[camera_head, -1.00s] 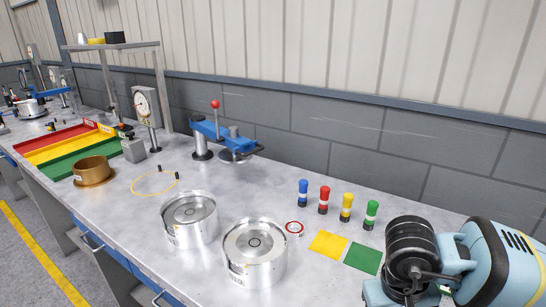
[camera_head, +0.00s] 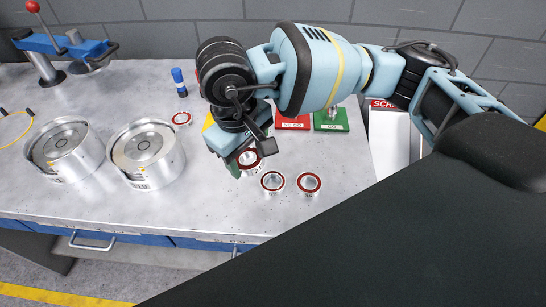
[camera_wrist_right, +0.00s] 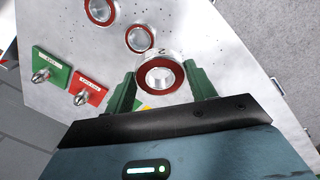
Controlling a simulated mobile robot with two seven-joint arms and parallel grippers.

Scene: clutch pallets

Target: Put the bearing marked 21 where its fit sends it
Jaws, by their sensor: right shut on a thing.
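My right gripper (camera_head: 243,162) points down at the bench and is shut on a bearing (camera_head: 249,160) with a red-brown ring face. In the right wrist view this bearing (camera_wrist_right: 160,77) sits between the green fingers (camera_wrist_right: 162,92); a "2" shows on its rim, the rest of the mark is unclear. I cannot tell whether it is lifted. Two similar bearings, one (camera_head: 272,181) nearer and one (camera_head: 309,183) farther right, lie beside it. A red NO GO block (camera_head: 293,122) and a green GO block (camera_head: 331,119) with metal plugs stand behind. My left gripper is not in view.
Two open silver housings (camera_head: 62,148) (camera_head: 146,154) stand on the left. A red-edged ring (camera_head: 181,118) and a blue-capped bottle (camera_head: 179,82) are behind them. A blue lever press (camera_head: 65,45) is far left. A white bin with a red "SCR" label (camera_head: 388,135) is right of the bench.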

